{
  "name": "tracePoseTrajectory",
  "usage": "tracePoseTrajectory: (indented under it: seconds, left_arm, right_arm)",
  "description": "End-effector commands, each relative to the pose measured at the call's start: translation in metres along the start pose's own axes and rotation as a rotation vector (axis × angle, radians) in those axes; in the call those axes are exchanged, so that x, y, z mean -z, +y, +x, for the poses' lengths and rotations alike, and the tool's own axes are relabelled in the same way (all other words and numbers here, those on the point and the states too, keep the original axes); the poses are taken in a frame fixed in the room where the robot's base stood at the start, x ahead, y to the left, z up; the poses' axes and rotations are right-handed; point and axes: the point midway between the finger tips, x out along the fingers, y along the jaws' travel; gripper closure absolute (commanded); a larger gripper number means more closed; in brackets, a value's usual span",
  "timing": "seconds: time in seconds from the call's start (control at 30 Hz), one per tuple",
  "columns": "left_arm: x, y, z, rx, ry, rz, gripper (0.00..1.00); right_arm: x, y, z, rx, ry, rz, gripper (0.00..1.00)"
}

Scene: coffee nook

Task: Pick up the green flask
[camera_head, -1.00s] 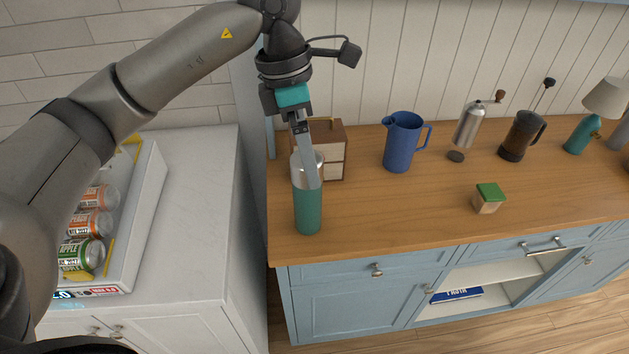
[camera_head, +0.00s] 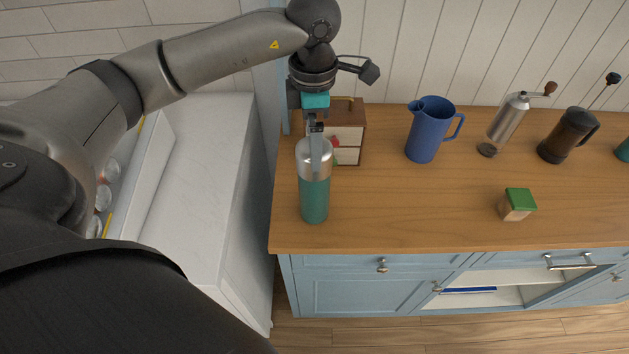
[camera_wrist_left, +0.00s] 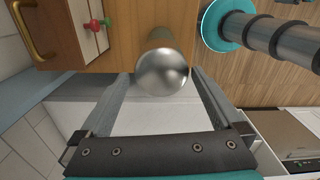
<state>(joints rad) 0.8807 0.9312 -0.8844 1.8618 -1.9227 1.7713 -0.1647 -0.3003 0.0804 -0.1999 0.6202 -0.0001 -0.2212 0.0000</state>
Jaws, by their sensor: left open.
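The green flask (camera_head: 314,196) stands upright near the left front corner of the wooden counter, with a silver upper part and a green lower part. My left gripper (camera_head: 317,165) points down over it in the head view, its fingers covering part of the silver top. In the left wrist view, the flask's round silver top (camera_wrist_left: 163,72) shows between the tips of the open left gripper (camera_wrist_left: 160,82), with gaps to both fingers. The flask's lower body is mostly hidden there. My right gripper is not in view.
A small wooden drawer box (camera_head: 348,140) stands just behind the flask. A white cabinet (camera_head: 205,165) adjoins on the left.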

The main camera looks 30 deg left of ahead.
Motion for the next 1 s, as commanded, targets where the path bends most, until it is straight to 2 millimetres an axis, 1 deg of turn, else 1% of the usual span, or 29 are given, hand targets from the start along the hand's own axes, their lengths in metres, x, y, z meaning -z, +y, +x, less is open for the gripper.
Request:
tracePoseTrajectory:
  seconds: [0.03,0.1,0.3,0.4,0.5,0.67,1.0]
  left_arm:
    - [0.0,-0.001,0.003,0.002,0.001,0.0,0.0]
    - [0.0,-0.002,0.01,0.003,0.002,0.0,0.0]
    - [-0.001,-0.003,0.04,0.003,0.002,-0.001,0.0]
    - [-0.001,-0.003,0.05,0.003,0.001,0.0,0.0]
    - [-0.001,-0.003,0.053,0.0,-0.001,0.001,0.0]
    - [-0.001,-0.002,0.053,0.0,-0.001,0.001,0.0]
    - [-0.001,-0.002,0.053,0.0,-0.001,0.0,0.37]
  right_arm:
    - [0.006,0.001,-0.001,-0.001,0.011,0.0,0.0]
    - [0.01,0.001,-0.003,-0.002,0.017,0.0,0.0]
    - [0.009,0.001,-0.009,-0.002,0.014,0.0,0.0]
    - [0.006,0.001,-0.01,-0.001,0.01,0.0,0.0]
    - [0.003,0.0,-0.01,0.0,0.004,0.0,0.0]
    - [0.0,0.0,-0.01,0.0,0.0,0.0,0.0]
    - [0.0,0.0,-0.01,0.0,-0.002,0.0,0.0]
